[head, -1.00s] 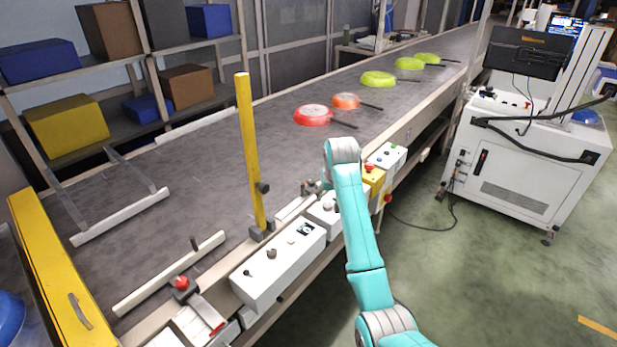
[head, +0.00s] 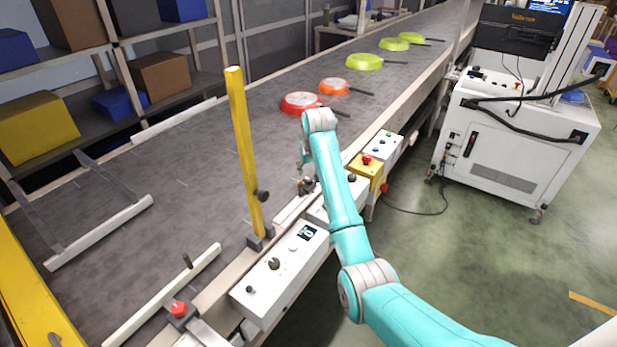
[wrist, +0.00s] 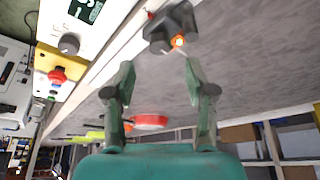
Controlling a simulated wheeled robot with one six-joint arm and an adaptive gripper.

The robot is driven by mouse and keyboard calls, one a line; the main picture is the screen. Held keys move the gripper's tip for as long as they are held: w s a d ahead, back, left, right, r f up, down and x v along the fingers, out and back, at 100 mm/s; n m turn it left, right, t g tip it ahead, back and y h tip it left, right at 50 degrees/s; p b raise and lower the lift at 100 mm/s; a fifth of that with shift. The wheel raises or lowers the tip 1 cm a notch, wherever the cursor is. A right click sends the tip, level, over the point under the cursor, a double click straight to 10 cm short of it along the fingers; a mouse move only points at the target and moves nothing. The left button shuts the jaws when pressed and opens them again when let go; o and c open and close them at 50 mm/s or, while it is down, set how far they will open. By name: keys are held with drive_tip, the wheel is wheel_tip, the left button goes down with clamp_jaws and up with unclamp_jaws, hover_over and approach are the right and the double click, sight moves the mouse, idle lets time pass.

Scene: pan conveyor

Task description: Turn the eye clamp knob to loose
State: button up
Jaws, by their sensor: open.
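A dark photo-eye bracket (wrist: 170,28) with a glowing orange lens shows at the top of the wrist view. In the head view a small dark fitting at the belt edge (head: 306,186) looks like the same bracket, partly behind my arm. I cannot make out the clamp knob clearly on it. My gripper (wrist: 157,72) is open and empty in the wrist view, its fingertips just below the bracket and apart from it in the picture.
A yellow post (head: 245,155) with a black side knob stands left of the bracket. White control box (head: 280,275) and yellow emergency-stop box (head: 368,168) line the near rail. A red pan (head: 300,103) and other pans lie on the conveyor (head: 190,165). A white cart (head: 515,150) stands right.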

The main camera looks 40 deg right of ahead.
sight(309, 179)
drive_tip(key=x, duration=0.5)
drive_tip(key=shift+w+f, duration=0.15)
drive_tip(key=shift+f, duration=0.25)
clamp_jaws()
